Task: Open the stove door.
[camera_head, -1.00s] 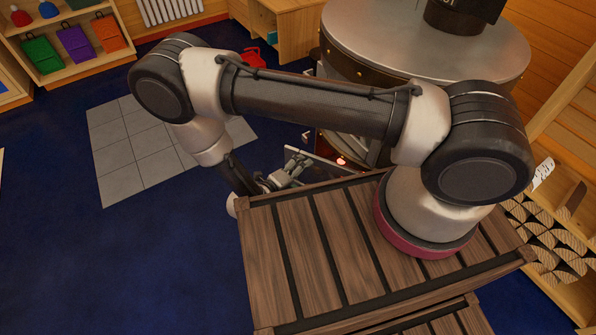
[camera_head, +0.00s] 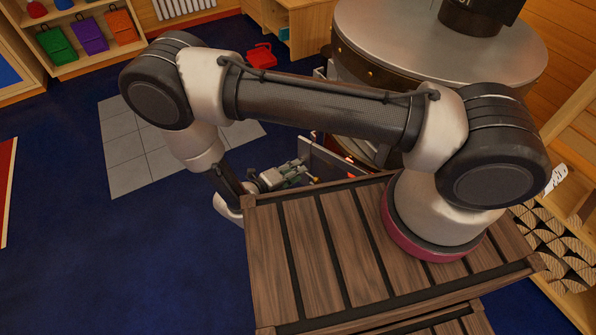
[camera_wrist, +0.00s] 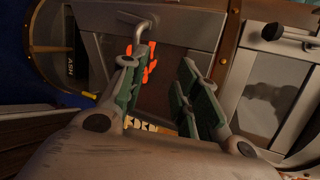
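The round stove (camera_head: 365,72) with a grey top stands behind my arm. Its grey door panel (camera_head: 328,160) shows low at its front, partly hidden by my arm and the wooden deck; how far it is open I cannot tell. In the wrist view a grey door (camera_wrist: 180,22) has a bent metal handle (camera_wrist: 143,22) and an orange-glowing window (camera_wrist: 150,72). My gripper (camera_wrist: 157,66), with green finger pads, is open and empty in front of this door. The handle is just beyond the left fingertip; contact is unclear. In the head view my gripper (camera_head: 300,171) is beside the door panel.
A second knob-ended handle (camera_wrist: 285,34) is at the wrist view's right. A red object (camera_head: 260,55) is on the blue floor near a wooden cabinet (camera_head: 300,25). Stacked firewood (camera_head: 560,245) is at the right. Grey tiles (camera_head: 135,145) and open floor lie left.

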